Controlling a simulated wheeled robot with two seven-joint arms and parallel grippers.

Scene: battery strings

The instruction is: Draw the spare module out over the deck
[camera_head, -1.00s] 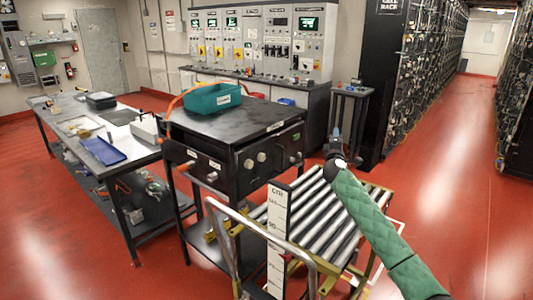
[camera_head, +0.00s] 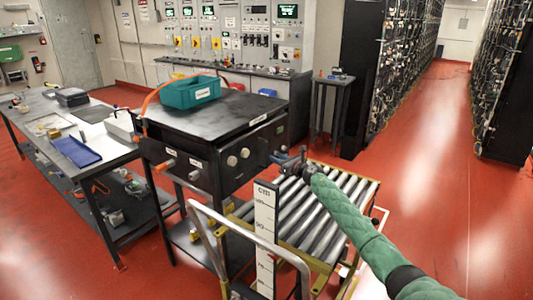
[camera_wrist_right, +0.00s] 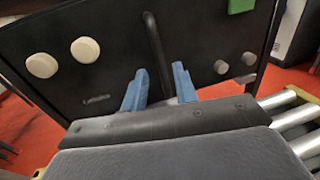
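The spare module appears to be the black box (camera_head: 257,150) in the stand, with pale knobs on its face. Its dark front (camera_wrist_right: 115,70) fills the upper right wrist view, with a vertical black bar handle (camera_wrist_right: 155,45) in the middle. My right gripper (camera_head: 284,158) is at that front, at the edge of the roller deck (camera_head: 318,222). In the wrist view its two blue fingers (camera_wrist_right: 159,88) are apart, one on each side of the handle's lower part. I cannot tell whether they touch it. My left gripper is not in view.
A teal bin (camera_head: 191,92) sits on top of the black stand. A metal push rail (camera_head: 250,238) and a white height scale (camera_head: 265,235) stand before the roller deck. The rollers are bare. A workbench (camera_head: 92,174) is at left; red floor lies open at right.

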